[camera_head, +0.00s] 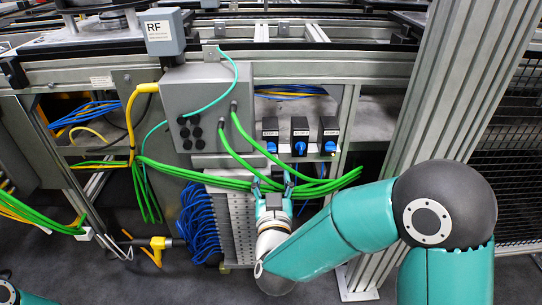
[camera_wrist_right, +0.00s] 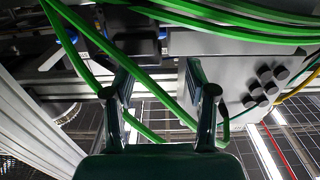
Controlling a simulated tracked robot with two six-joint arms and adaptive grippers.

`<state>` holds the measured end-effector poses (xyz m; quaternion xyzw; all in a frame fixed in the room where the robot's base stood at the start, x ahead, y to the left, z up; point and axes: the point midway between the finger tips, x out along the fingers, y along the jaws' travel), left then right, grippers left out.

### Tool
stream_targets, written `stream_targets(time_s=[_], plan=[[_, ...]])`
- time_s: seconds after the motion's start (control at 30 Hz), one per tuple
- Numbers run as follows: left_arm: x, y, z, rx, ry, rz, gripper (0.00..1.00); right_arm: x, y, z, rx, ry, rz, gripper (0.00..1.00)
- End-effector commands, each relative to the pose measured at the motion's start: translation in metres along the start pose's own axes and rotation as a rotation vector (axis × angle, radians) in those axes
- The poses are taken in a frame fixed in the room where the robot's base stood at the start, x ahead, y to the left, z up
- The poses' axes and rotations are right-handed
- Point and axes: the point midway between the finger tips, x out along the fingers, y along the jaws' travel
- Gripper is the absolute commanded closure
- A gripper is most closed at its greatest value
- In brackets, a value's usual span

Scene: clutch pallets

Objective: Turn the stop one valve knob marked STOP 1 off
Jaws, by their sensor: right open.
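Three black valve boxes with blue knobs sit in a row on the frame: a left knob (camera_head: 271,147), a middle knob (camera_head: 300,148) and a right knob (camera_head: 329,147). Their labels are too small to read surely, so I cannot tell which is STOP 1. My right gripper (camera_head: 273,180) is open just below the left box, among the green cables, apart from the knobs. In the right wrist view its two fingers (camera_wrist_right: 160,88) stand apart with a green cable crossing the view between them. The left gripper is out of view.
Thick green cables (camera_head: 215,179) run across below the valve boxes, close to my right gripper. A grey control box (camera_head: 207,100) with black buttons stands left of the valves. A grey upright post (camera_head: 450,80) rises at the right.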

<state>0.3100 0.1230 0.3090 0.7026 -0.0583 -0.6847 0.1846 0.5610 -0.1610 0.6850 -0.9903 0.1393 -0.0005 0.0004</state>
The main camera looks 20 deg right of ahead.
Motion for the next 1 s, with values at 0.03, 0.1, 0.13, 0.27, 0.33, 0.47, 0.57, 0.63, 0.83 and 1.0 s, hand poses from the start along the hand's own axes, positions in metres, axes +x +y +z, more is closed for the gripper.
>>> stream_targets(time_s=[0.03,0.1,0.13,0.27,0.33,0.47,0.57,0.63,0.83,1.0], plan=[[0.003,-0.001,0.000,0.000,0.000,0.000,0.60,0.013,0.002,0.002,0.002,0.001,0.005,0.44],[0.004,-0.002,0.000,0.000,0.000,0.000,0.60,0.028,0.001,0.002,0.001,0.000,0.004,0.44],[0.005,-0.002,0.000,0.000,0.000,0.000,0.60,0.035,0.001,0.002,0.002,0.000,0.004,0.44],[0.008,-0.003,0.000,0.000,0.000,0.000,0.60,0.061,0.001,0.002,0.001,0.000,0.002,0.44],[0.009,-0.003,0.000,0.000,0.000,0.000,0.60,0.072,0.001,0.002,0.000,-0.001,0.001,0.44],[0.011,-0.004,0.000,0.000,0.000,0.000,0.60,0.088,0.000,0.002,0.000,0.000,0.000,0.44],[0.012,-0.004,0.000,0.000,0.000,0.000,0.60,0.095,0.000,0.002,0.000,-0.002,-0.001,0.44],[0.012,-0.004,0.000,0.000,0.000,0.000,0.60,0.098,0.000,0.001,0.000,-0.001,-0.001,0.44],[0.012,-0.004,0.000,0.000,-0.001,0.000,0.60,0.099,0.000,0.001,0.000,-0.002,-0.002,0.44],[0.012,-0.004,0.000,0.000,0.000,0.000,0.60,0.099,0.000,0.001,0.000,-0.001,-0.001,0.59]])
